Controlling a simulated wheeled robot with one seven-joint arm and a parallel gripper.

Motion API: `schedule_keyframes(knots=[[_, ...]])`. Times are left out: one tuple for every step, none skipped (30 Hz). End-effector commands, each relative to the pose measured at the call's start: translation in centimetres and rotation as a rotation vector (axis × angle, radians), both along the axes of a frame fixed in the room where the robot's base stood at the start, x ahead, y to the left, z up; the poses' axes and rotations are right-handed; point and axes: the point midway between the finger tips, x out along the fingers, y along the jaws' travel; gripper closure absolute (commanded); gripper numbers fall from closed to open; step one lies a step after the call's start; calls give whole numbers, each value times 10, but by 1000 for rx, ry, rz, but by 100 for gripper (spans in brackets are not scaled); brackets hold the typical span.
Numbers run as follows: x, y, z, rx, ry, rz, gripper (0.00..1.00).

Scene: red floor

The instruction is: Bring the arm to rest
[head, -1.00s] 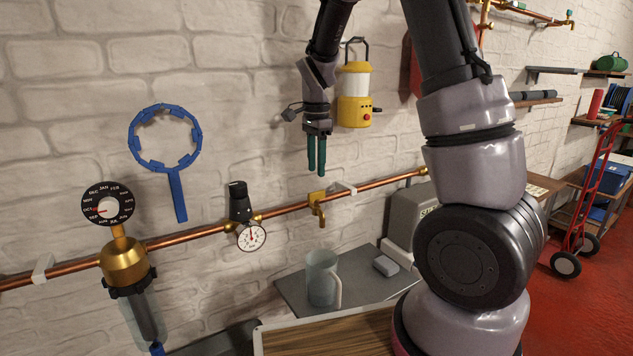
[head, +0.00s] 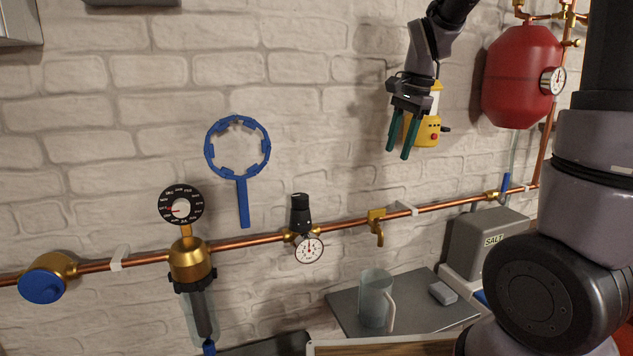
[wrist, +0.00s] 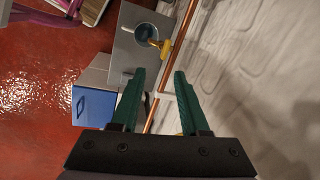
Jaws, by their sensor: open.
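My gripper (head: 404,136) hangs from my raised arm in front of the white brick wall, with its green fingers pointing down. It is above the copper pipe and in front of the yellow lantern, which it partly hides. In the wrist view the two green fingers (wrist: 159,82) are apart with nothing between them. They point down past the wall toward the pipe and the grey shelf below. My large arm links fill the right side of the head view.
A copper pipe (head: 345,223) with a brass tap (head: 376,226) runs along the wall. A clear jug (head: 374,300) stands on a grey board (head: 433,319). A yellow lantern (head: 426,130) and a red tank (head: 521,80) are beside the gripper. A blue ring wrench (head: 243,203) hangs left.

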Motion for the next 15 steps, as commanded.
schedule_keyframes(knots=[[-16,-6,16,16,-52,45,55],[-24,-9,24,21,-81,77,55],[-36,-12,33,21,-121,123,55],[-45,-15,40,20,-152,155,55],[-54,-16,46,17,-184,188,55],[-66,-19,53,9,-226,230,55],[-76,-21,58,0,-257,263,55],[-85,-22,62,-12,-288,295,55],[-97,-24,68,-29,-330,337,55],[-105,-25,71,-44,-358,366,55],[-114,-26,73,-61,-385,393,55],[-124,-27,76,-84,-418,428,55],[-131,-27,77,-102,-440,452,55],[-136,-28,79,-119,-461,474,55],[-144,-28,79,-141,-484,500,55]])
